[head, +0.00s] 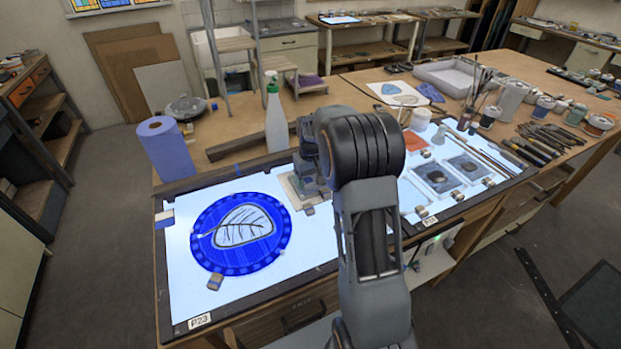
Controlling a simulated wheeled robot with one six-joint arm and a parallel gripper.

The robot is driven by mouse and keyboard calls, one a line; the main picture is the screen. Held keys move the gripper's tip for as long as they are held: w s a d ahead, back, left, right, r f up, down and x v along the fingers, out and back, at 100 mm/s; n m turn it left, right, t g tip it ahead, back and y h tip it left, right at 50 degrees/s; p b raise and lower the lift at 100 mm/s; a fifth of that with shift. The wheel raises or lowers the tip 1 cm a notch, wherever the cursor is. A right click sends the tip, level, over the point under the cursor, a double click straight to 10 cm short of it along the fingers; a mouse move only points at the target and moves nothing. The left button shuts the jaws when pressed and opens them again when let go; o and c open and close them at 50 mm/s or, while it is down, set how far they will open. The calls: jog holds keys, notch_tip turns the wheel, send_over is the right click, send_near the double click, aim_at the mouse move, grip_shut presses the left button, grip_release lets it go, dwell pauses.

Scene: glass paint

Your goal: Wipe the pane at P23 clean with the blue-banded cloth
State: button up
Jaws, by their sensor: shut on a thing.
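The pane at P23 (285,228) is a round blue painted piece with a pale leaf shape and dark veins. It lies flat on the lit left part of the table, above the P23 label (199,321). My gripper (309,190) is to the upper right of the pane, low over the lit surface. It is shut on a pale, flat, cloth-like thing (288,184) that shows around its jaws. I cannot make out a blue band on it; my gripper and arm hide part of it. A small white and blue thing (165,216) sits at the left edge.
A blue paper roll (166,149) and a white spray bottle (275,118) stand behind the lit surface. Small blocks lie by the pane (215,282). Right of my arm are grey panes (437,179), brushes, tools (545,140) and jars. The lit surface left of the pane is mostly clear.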

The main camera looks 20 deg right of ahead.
jog(key=shift+s+d+f, duration=0.1)
jog(key=shift+d+f, duration=0.05)
jog(key=shift+d, duration=2.45)
jog(key=shift+a+r, duration=0.2)
jog(key=shift+a, duration=2.75)
jog(key=shift+w+p, duration=0.4)
jog(key=shift+w, duration=0.8)
jog(key=shift+w+d, duration=0.2)
jog(key=shift+d, duration=1.3)
jog(key=shift+s+d+f, duration=0.1)
jog(key=shift+s+d, duration=0.1)
jog(key=shift+d, duration=1.2)
jog(key=shift+a, duration=2.95)
jog(key=shift+s+d, duration=0.2)
jog(key=shift+d, duration=0.8)
jog(key=shift+s+d, duration=0.25)
jog(key=shift+d, duration=0.75)
jog(key=shift+s+d, duration=0.2)
jog(key=shift+d, duration=0.8)
jog(key=shift+w+a, duration=0.1)
jog(key=shift+a, duration=2.95)
